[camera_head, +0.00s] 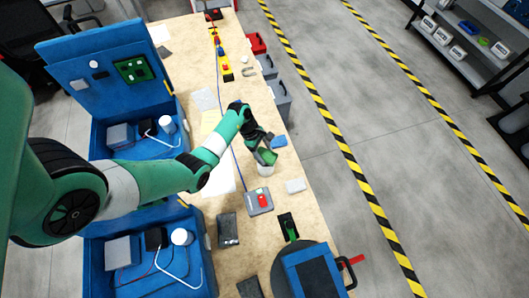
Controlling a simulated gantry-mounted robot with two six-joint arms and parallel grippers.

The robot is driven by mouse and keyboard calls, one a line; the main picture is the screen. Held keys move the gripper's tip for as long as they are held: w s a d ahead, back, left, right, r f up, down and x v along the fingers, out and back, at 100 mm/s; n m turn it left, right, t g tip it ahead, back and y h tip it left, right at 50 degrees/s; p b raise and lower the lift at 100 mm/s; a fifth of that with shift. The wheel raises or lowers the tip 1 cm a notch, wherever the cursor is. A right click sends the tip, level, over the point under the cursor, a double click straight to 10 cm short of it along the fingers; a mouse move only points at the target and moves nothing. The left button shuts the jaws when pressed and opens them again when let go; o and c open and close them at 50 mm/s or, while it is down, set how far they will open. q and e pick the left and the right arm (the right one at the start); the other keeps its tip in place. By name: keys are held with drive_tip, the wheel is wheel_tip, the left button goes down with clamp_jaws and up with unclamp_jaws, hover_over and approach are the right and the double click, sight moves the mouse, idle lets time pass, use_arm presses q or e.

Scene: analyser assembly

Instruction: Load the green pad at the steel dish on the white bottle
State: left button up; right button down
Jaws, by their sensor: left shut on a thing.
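My left arm reaches in from the left, and its dark left gripper (262,146) is over the middle of the wooden bench. It is shut on a small green piece, which appears to be the green pad (268,157). A pale round cup-like vessel (265,169) is right below the pad; I cannot tell whether it is the steel dish or whether the two touch. A white bottle (181,236) stands in the nearer blue case, and another white bottle (167,124) stands in the farther blue case. My right gripper is not in view.
The blue cases (92,235) also hold grey boxes and cables. Grey bins (280,95) line the bench's right edge. A blue-topped dark round object (310,272) is at the bottom.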

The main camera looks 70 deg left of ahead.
sight(264, 154)
use_arm(q)
drive_tip(key=shift+f+b, duration=0.75)
drive_tip(key=shift+f, duration=0.25)
idle(0.7)
drive_tip(key=shift+f, duration=0.1)
idle(0.9)
wheel_tip(264, 154, up, 7)
drive_tip(key=p, duration=0.8)
